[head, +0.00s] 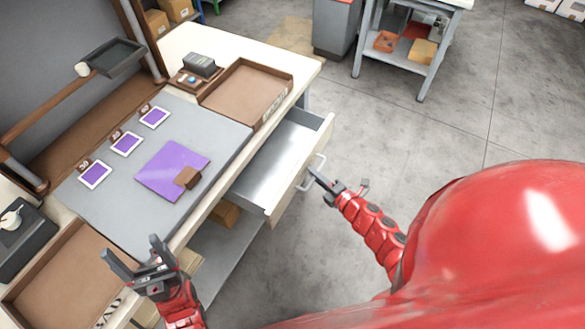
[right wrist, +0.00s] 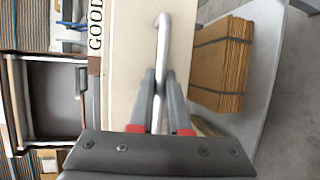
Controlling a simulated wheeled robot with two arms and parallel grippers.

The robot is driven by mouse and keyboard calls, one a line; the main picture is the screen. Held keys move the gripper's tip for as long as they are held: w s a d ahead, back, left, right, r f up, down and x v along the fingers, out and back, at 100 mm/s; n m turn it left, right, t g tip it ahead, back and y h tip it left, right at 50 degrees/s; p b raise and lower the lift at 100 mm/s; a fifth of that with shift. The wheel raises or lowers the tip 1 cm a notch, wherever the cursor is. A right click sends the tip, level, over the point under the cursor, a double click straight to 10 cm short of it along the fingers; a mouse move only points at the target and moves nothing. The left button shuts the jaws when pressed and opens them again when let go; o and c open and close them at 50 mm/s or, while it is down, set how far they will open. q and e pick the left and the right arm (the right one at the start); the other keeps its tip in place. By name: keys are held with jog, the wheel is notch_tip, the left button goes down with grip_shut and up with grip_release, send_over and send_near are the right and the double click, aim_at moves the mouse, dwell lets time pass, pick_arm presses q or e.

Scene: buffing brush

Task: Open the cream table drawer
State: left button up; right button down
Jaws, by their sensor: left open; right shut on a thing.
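The cream table drawer (head: 289,178) is pulled out from the table, and its empty grey inside shows in the head view. Its metal handle (head: 313,173) is on the front panel. My right gripper (head: 316,174) is shut on the handle; in the right wrist view its two fingers (right wrist: 160,100) close around the handle bar (right wrist: 162,45) in front of the cream panel (right wrist: 125,60). My left gripper (head: 135,262) is open and empty, above the table's front edge near the brown tray at lower left.
On the table (head: 205,40) lie a grey mat (head: 222,135), a purple sheet (head: 160,160) with a brown block (head: 187,177), and an empty brown tray (head: 247,92). Another brown tray (head: 75,290) is at lower left. Cardboard (right wrist: 222,65) sits below the drawer. Floor (head: 420,140) right of the drawer is clear.

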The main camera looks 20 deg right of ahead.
jog(key=s+d+b, duration=0.1)
jog(key=s+d, duration=0.6)
jog(key=s, duration=0.2)
jog(key=shift+s+d, duration=0.25)
jog(key=c, duration=1.2)
grip_release()
jog(key=shift+o, duration=0.2)
jog(key=v, duration=1.7)
jog(key=shift+b, duration=0.3)
jog(key=shift+s+d+f, duration=0.1)
jog(key=shift+s+d, duration=0.05)
